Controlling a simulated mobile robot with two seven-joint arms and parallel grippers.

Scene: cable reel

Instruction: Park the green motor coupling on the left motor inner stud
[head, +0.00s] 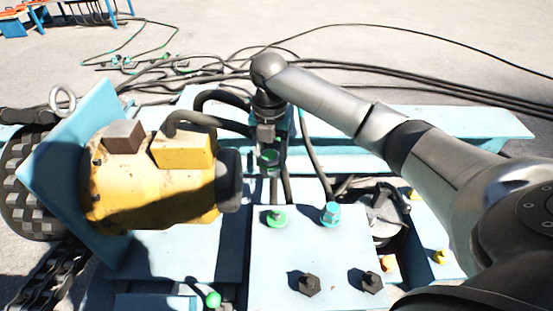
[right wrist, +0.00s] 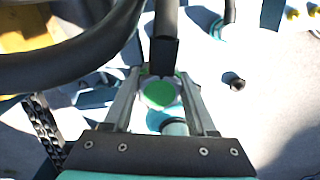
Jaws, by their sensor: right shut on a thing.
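My right gripper (head: 268,150) points down beside the yellow motor (head: 150,180), at the right of its shaft end. It is shut on the green motor coupling (head: 268,158), which also shows as a green disc between the fingers in the right wrist view (right wrist: 160,94). Dark hoses run close to the gripper and partly hide the grip. The coupling is above the plate's far edge. My left gripper is not in view.
A dark hose (head: 220,97) loops from behind the motor to the gripper. A green cap (head: 213,299) sits at the front. Orange and yellow caps (head: 440,257) are at the right. Cables lie across the ground behind. The plate's middle is clear.

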